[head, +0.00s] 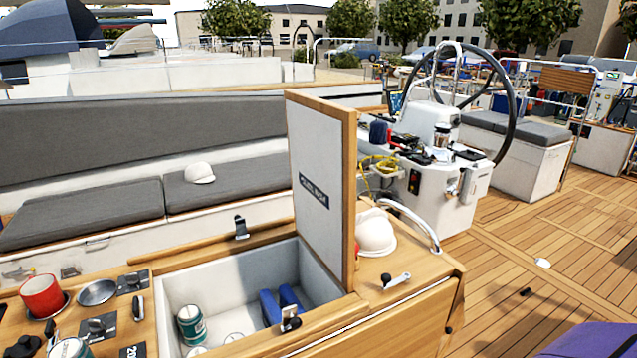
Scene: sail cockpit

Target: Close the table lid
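The table lid (322,190) stands open, nearly upright, at the right end of the table's storage well. It has a white face with dark lettering and a wooden edge. The open well (232,280) has white walls and holds a green can (190,324), blue items (275,305) and round pale tops. A latch (290,318) sits on the well's front rim, and another (241,227) on the back rim. Neither of my grippers can be made out in the head view.
A white helmet (376,234) and a winch handle (397,280) lie on the table right of the lid. A red mug (42,296) and a metal dish (97,292) stand at left. Cushioned benches (232,180) run behind. Wooden deck (535,230) is mostly free at right.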

